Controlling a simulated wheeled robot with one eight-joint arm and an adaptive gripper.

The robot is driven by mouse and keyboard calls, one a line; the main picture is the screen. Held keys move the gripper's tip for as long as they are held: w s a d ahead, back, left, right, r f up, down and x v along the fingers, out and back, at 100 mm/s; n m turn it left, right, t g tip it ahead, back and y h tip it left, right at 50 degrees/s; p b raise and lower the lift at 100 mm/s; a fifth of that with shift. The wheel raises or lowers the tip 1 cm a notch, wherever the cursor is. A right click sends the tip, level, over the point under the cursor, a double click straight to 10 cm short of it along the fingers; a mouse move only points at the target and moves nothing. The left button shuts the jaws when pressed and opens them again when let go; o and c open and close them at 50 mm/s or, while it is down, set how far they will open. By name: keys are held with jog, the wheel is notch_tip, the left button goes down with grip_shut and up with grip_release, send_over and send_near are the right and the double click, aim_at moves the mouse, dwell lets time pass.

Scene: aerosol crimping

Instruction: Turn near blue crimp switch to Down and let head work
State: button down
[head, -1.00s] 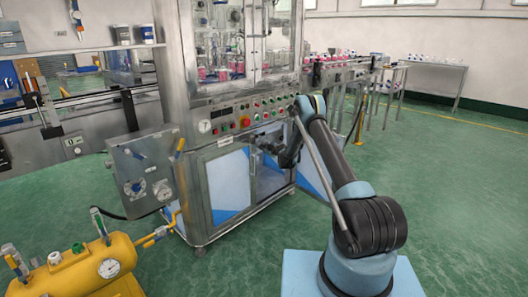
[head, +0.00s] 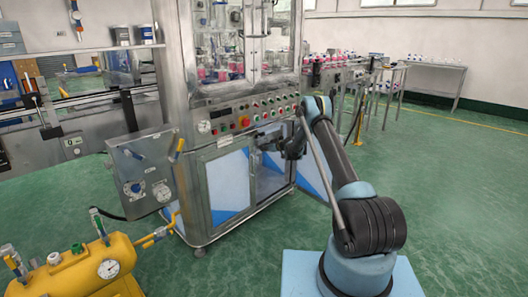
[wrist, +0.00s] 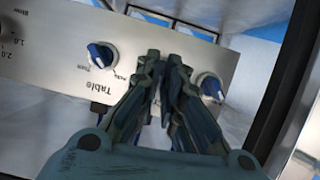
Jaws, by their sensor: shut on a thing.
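In the wrist view, my gripper (wrist: 165,62) reaches up to a pale metal panel (wrist: 50,85). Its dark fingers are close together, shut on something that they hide. A blue switch (wrist: 101,54) with a round pale base is left of the fingertips, near an upside-down label "Table". Another blue switch (wrist: 211,86) is just right of the right finger and is apart from or barely beside it; I cannot tell which. In the head view, my gripper (head: 268,146) is low at the crimping machine (head: 188,95), under its button panel; the switches are hidden there.
The machine's button panel (head: 240,118) is above my gripper, and an open lower door (head: 313,172) is beside my arm. A grey control box (head: 140,172) and a yellow tank (head: 80,272) stand at left. Green floor is free at right.

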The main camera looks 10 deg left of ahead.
jog(key=shift+w+d+f+m+g+y, duration=0.15)
jog(key=shift+m+g+y, duration=0.7)
jog(key=shift+m, duration=0.8)
jog(key=shift+w+d+f+m+g+y, duration=0.15)
jog(key=shift+m+g+y, duration=0.65)
jog(key=shift+m, duration=0.85)
jog(key=shift+r, duration=0.1)
jog(key=c, duration=1.7)
grip_release()
jog(key=v, duration=1.2)
